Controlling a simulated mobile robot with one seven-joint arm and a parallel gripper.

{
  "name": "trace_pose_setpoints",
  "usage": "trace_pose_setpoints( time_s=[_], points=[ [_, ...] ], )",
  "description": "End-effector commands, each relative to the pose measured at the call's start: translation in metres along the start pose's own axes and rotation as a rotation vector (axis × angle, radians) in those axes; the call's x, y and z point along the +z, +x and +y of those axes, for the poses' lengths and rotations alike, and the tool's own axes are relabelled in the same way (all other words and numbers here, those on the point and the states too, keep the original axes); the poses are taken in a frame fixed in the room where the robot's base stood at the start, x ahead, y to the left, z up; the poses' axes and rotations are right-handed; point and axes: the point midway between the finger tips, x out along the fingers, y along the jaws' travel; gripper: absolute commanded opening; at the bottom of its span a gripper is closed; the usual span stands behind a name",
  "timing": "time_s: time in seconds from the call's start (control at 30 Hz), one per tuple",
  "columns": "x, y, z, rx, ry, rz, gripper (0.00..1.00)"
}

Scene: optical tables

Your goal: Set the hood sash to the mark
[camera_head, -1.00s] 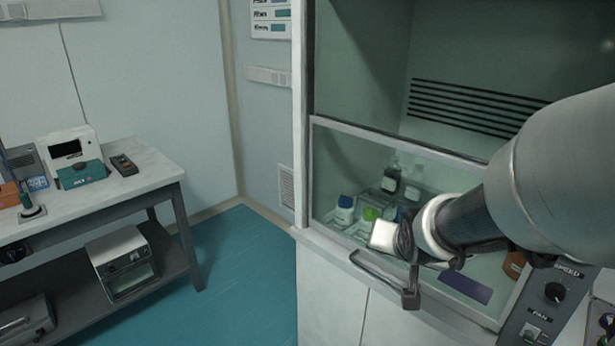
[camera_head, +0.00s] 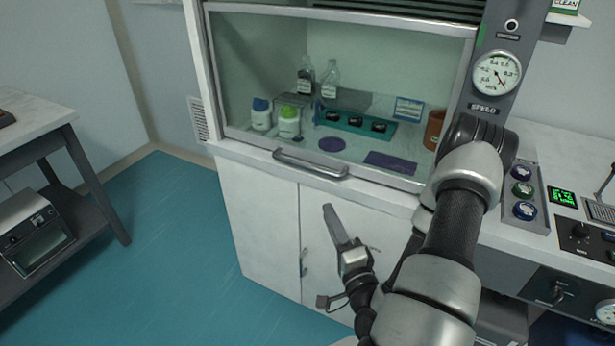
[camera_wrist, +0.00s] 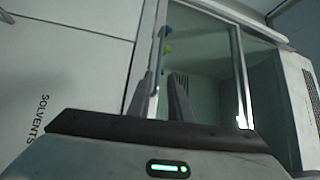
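The hood sash (camera_head: 255,17) is a framed glass pane, with its lower rail down by the hood's sill. A grey bar handle (camera_head: 310,164) is fixed along the lower rail. My gripper (camera_head: 329,208) is below the handle, in front of the white cabinet doors, apart from the handle in the picture and empty. In the wrist view its two fingers (camera_wrist: 165,97) stand apart, with the glass frame beyond them.
Bottles (camera_head: 289,122) and a teal rack (camera_head: 355,127) stand behind the glass. A round gauge (camera_head: 497,73) is on the right post. A counter with buttons (camera_head: 523,190) lies to the right, and a grey side table (camera_head: 30,120) to the left. The teal floor between is clear.

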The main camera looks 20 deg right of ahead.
Motion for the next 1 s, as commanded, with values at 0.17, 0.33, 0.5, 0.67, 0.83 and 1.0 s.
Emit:
trace_pose_setpoints(
  time_s=[0.17,0.33,0.5,0.67,0.83,1.0],
  points=[
    [0.001,0.027,0.005,-0.007,-0.008,-0.003,0.19],
    [0.002,0.054,0.006,-0.006,-0.010,-0.002,0.19],
    [0.001,0.093,-0.001,-0.003,-0.007,-0.004,0.19],
    [0.001,0.127,-0.001,-0.003,-0.007,-0.003,0.19],
    [0.001,0.153,0.000,-0.001,-0.007,-0.003,0.19],
    [0.001,0.165,0.000,0.001,-0.006,-0.003,0.19]
  ],
)
